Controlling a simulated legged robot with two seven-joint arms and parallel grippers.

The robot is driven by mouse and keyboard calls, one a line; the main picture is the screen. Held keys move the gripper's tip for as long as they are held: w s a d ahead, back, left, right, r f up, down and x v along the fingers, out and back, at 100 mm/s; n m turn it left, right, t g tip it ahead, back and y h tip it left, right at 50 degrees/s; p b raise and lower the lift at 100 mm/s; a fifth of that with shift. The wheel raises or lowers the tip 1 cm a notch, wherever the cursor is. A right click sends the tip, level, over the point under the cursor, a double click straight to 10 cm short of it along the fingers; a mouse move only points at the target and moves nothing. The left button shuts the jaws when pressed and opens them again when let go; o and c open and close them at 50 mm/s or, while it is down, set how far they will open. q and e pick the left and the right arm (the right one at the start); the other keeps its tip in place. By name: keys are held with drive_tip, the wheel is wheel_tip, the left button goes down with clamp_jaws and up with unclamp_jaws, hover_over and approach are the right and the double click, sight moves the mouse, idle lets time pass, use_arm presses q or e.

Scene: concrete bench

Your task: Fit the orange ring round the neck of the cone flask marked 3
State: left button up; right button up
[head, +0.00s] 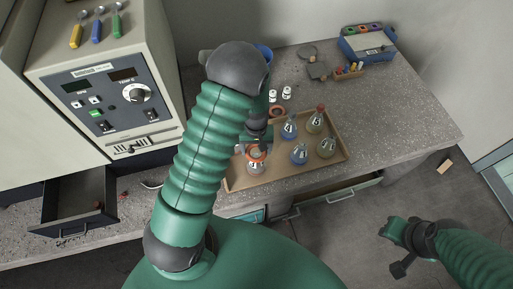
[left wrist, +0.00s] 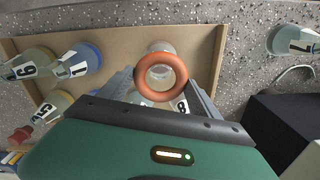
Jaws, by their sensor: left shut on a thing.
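My left gripper (head: 257,143) is shut on the orange ring (head: 257,154), which also shows between its two fingers in the left wrist view (left wrist: 160,71). In the head view the ring is at the top of a small flask (head: 256,168) at the tray's left front; its label is too small to read surely. In the left wrist view a clear flask part (left wrist: 160,48) shows just beyond the ring, and a partly hidden label (left wrist: 181,105) reads like 3 or 8. I cannot tell whether the ring is around the neck or above it. My right gripper (head: 394,231) hangs off the bench, apart from everything.
The cardboard-coloured tray (head: 235,183) holds several other flasks, including a blue one (head: 300,154) and a red-stoppered one (head: 315,121). An oven-like box (head: 110,90) and an open drawer (head: 80,205) are at left.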

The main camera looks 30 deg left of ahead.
sight(256, 154)
use_arm(q)
drive_tip(key=shift+f+b, duration=1.35)
drive_tip(key=shift+f, duration=0.7)
drive_tip(key=o, duration=1.7)
drive_tip(key=shift+c, duration=0.2)
drive_tip(key=shift+o, duration=0.2)
wheel_tip(256, 154, up, 8)
drive_tip(key=p, duration=0.7)
drive_tip(key=shift+r, duration=0.2)
drive_tip(key=shift+f, duration=0.1)
